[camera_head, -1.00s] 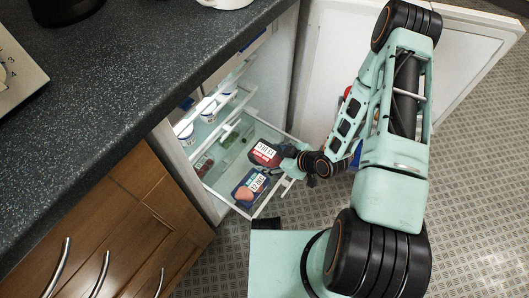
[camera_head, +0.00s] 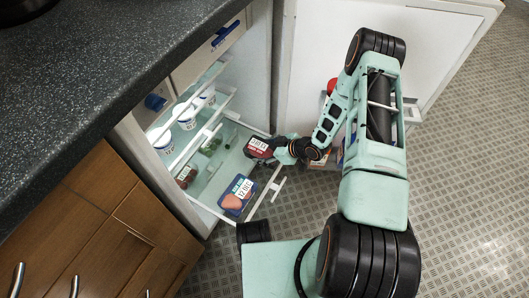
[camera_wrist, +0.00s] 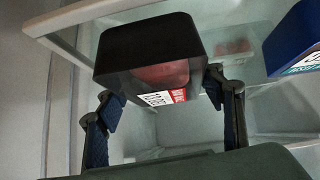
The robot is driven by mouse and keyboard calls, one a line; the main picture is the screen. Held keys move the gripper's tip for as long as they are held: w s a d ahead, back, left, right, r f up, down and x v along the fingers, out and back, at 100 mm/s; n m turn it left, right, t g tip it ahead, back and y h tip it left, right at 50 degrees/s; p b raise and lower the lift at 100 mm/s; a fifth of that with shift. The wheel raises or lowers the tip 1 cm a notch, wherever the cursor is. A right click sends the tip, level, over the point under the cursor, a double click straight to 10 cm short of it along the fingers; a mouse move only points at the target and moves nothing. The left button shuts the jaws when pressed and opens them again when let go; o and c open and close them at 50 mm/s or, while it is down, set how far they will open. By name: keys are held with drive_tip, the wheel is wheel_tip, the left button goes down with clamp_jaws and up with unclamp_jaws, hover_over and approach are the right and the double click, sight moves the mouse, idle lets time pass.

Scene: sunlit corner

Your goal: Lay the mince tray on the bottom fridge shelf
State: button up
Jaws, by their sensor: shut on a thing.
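The mince tray (camera_head: 259,147) is a black tray with a clear top showing red meat and a red and white label. My gripper (camera_head: 284,151) is shut on its right end and holds it over the right part of the pulled-out bottom fridge shelf (camera_head: 231,162). I cannot tell whether the tray touches the shelf. In the wrist view the black tray (camera_wrist: 150,48) sits tilted between the two fingers, its dark side facing the camera. My gripper's fingers (camera_wrist: 165,92) show on either side of it.
A blue meat tray (camera_head: 238,194) lies on the same shelf, in front of the held tray. A red pack (camera_head: 186,176) and something green (camera_head: 211,146) lie further in. White pots (camera_head: 185,116) stand on the shelf above. The open fridge door (camera_head: 440,50) is behind my arm.

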drive_tip(key=shift+w+f, duration=0.1)
drive_tip(key=shift+f, duration=0.05)
drive_tip(key=o, duration=2)
drive_tip(key=shift+d+r, duration=0.1)
drive_tip(key=shift+r, duration=0.2)
drive_tip(key=p+v, duration=0.4)
drive_tip(key=v, duration=0.7)
drive_tip(key=shift+s+d, duration=0.2)
drive_tip(key=shift+s, duration=0.1)
drive_tip(key=shift+r, duration=0.2)
